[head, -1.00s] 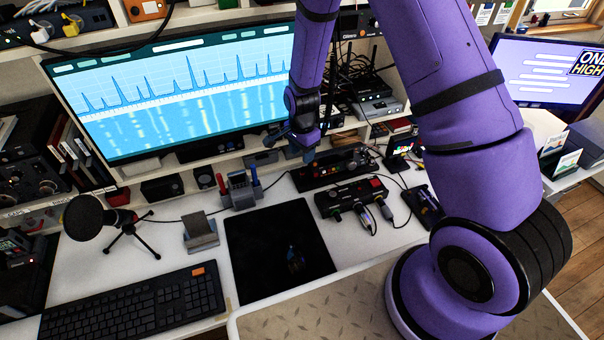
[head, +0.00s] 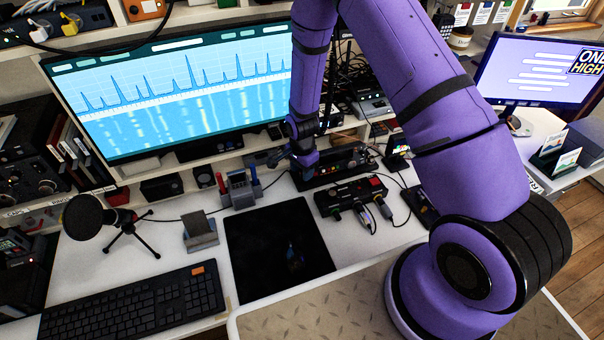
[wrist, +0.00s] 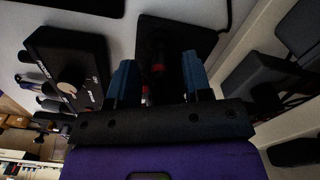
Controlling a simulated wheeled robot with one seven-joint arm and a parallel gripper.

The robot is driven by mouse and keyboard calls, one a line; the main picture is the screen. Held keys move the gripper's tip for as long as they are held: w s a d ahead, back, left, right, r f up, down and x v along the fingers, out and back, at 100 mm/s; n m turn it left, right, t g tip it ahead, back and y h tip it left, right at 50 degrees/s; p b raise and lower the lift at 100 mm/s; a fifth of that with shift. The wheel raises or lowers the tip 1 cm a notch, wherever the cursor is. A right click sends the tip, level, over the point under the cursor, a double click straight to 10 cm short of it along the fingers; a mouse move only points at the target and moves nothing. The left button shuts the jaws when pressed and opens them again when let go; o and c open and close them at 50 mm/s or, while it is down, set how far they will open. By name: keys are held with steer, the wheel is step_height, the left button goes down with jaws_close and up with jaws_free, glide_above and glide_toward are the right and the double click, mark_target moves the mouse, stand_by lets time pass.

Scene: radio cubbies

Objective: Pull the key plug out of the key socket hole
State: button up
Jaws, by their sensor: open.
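My gripper (head: 291,167) is open at the left end of the rear black box (head: 335,165), close above the desk. In the wrist view its two blue fingers (wrist: 158,82) stand apart, with part of the dark rear box and a small dim red part (wrist: 156,62) between them. The front black box (head: 350,197) has a red button and several plugs (head: 385,210) with cables on its near side. In the wrist view this front box (wrist: 68,62) lies left of the fingers, its plugs (wrist: 28,82) at its left. I cannot tell which plug is the key plug; the socket hole is not discernible.
A black mat (head: 275,250) lies left of the boxes. A holder (head: 240,190) with red and blue handles stands behind it. The shelf and monitor (head: 180,90) bound the back. A small screen (head: 398,147) stands right of the rear box.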

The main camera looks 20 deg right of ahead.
jaws_close()
steer(key=shift+r, duration=0.85)
step_height(320, 180, up, 2)
steer(key=shift+r, duration=0.1)
steer(key=s+d, duration=0.2)
steer(key=s, duration=0.2)
steer(key=s+d, duration=0.3)
steer(key=s, duration=0.2)
steer(key=s+d+r, duration=0.1)
steer(key=s+d, duration=0.2)
steer(key=s, duration=0.1)
steer(key=shift+s, duration=0.4)
